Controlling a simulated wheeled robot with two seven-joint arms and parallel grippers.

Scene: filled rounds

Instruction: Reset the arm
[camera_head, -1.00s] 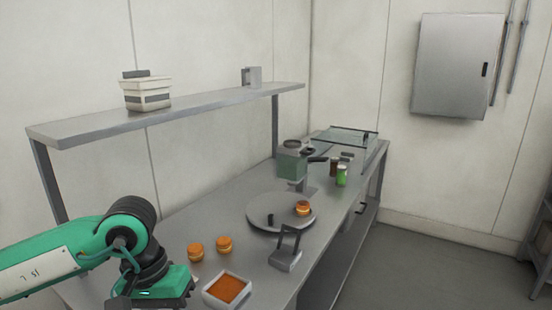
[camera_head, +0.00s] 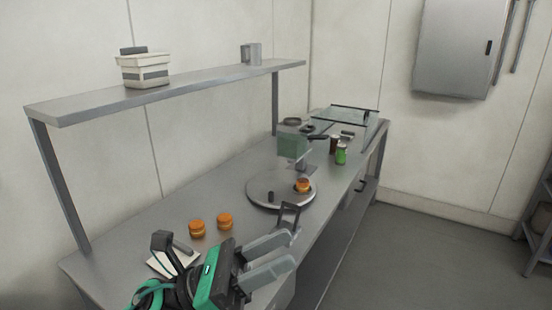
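My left gripper (camera_head: 269,254) reaches in at the bottom, over the near part of the steel table (camera_head: 150,222). Its two grey fingers point right, with a gap between them and nothing seen in it. Two orange rounds (camera_head: 196,228) (camera_head: 224,221) stand on the table beyond the gripper, apart from it. Another orange round (camera_head: 303,185) sits on the grey round plate (camera_head: 262,201). The square white dish with orange filling is now hidden behind my gripper. My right gripper is not in view.
A grey upright-handled holder (camera_head: 289,213) is partly covered by my fingers. A pale flat item (camera_head: 165,262) lies left of the gripper. Cans (camera_head: 341,154) and a greenish box (camera_head: 293,146) stand farther back. A shelf (camera_head: 180,95) with a white tub (camera_head: 144,72) runs above the table.

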